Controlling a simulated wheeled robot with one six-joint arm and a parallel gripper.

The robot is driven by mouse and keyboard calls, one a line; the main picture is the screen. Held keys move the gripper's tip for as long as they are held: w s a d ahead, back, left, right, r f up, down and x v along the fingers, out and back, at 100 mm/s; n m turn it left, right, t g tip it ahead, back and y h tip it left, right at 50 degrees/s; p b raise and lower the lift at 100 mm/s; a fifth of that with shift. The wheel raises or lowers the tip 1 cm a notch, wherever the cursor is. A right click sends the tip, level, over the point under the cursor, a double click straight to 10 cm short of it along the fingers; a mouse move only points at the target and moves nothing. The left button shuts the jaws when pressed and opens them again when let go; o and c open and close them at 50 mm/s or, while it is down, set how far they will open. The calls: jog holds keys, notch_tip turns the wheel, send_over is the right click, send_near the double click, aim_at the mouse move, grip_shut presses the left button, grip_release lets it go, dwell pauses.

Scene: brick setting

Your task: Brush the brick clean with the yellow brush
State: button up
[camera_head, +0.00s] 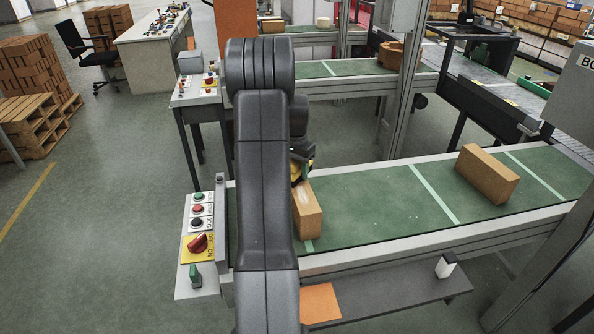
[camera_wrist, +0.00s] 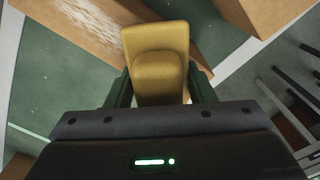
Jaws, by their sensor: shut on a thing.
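The brick (camera_head: 308,212) stands on the green conveyor belt, just right of my arm in the head view. In the wrist view the brick (camera_wrist: 62,18) lies at the top left, with whitish marks on its face. My gripper (camera_wrist: 160,88) is shut on the yellow brush (camera_wrist: 158,48), its dark green fingers on either side of it. The brush is beside or over the brick; I cannot tell whether its bristles touch, as they are hidden. In the head view my arm hides most of the gripper, and only a bit of yellow shows.
A second brick (camera_head: 487,174) sits farther right on the belt (camera_head: 385,200). A control panel (camera_head: 198,235) with buttons and a red knob is at the belt's left end. A grey shelf (camera_head: 395,298) runs along the front, with an orange piece (camera_head: 320,303) and a small white-and-black object (camera_head: 446,265).

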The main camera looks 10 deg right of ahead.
aim_at(308, 206)
jog(key=shift+w+a+p, duration=0.15)
jog(key=shift+w+p, duration=0.25)
jog(key=shift+w, duration=0.95)
jog(key=shift+s+d+f+b, duration=0.15)
jog(key=shift+s+b, duration=0.55)
jog(key=shift+s, duration=1.1)
jog(key=shift+s+d+f+b, duration=0.15)
jog(key=shift+s+b, duration=0.5)
jog(key=shift+s, duration=1.15)
jog(key=shift+s+d+r+b, duration=0.1)
jog(key=shift+s+b, duration=0.1)
jog(key=shift+s, duration=0.75)
jog(key=shift+s+d+r+b, duration=0.15)
jog(key=shift+s+b, duration=0.1)
jog(key=shift+s, duration=0.7)
jog(key=shift+s+d+r+b, duration=0.1)
jog(key=shift+s+b, duration=0.1)
jog(key=shift+s, duration=0.75)
jog(key=shift+s+d+f+b, duration=0.1)
jog(key=shift+s+b, duration=0.3)
jog(key=shift+s, duration=1.2)
jog(key=shift+r+p, duration=2.25)
jog(key=shift+r, duration=0.75)
